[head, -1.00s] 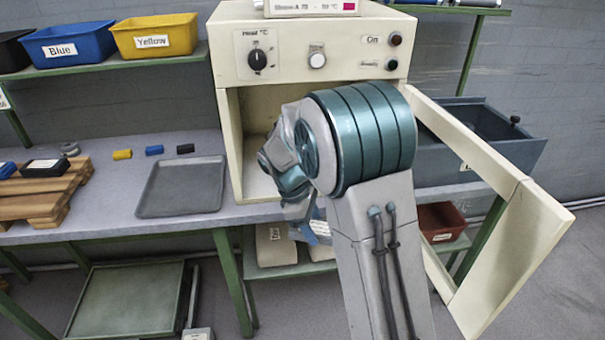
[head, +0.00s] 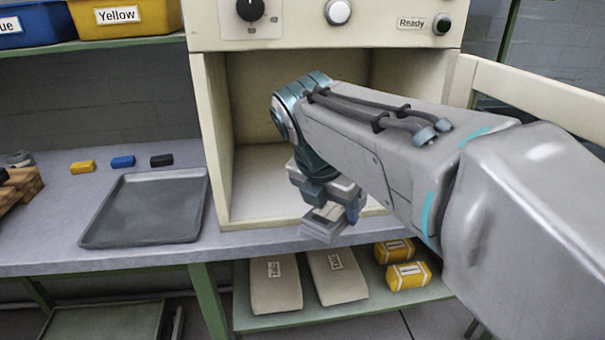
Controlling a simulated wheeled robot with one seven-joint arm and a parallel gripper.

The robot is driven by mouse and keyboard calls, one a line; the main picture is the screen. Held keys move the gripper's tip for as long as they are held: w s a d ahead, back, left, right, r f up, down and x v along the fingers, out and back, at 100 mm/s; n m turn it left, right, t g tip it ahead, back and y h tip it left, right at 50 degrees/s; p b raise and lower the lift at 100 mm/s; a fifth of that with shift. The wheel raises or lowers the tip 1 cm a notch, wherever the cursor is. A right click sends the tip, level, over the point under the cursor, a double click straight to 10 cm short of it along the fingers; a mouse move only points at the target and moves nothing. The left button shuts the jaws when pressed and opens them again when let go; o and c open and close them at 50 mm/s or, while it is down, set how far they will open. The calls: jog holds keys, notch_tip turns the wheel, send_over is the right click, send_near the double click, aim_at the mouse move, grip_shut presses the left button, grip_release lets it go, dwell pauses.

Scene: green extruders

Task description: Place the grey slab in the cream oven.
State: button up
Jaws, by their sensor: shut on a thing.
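The cream oven (head: 209,130) stands on the bench with its front open and its door (head: 545,98) swung out to the right. Its chamber looks empty, though my arm covers much of the right side. My gripper (head: 328,214) points down in front of the opening, near the oven's lower front edge. It is shut on a small light grey piece (head: 322,226), which looks like the grey slab. The jaws hide most of the slab, and I cannot tell how far it is from the oven floor.
A flat grey tray (head: 150,210) lies left of the oven. Yellow (head: 83,167), blue (head: 122,162) and black (head: 162,160) small bars lie behind it. Beige bags (head: 275,285) and yellow packs (head: 408,276) lie on the shelf below.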

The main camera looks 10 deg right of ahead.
jog(key=w+b, duration=0.2)
jog(key=w, duration=1.5)
jog(key=shift+w, duration=0.25)
jog(key=shift+a+f+b, duration=0.1)
jog(key=shift+f+b, duration=1.1)
jog(key=shift+f, duration=0.65)
jog(key=shift+r, duration=0.1)
jog(key=o, duration=1.1)
jog(key=shift+o, duration=0.2)
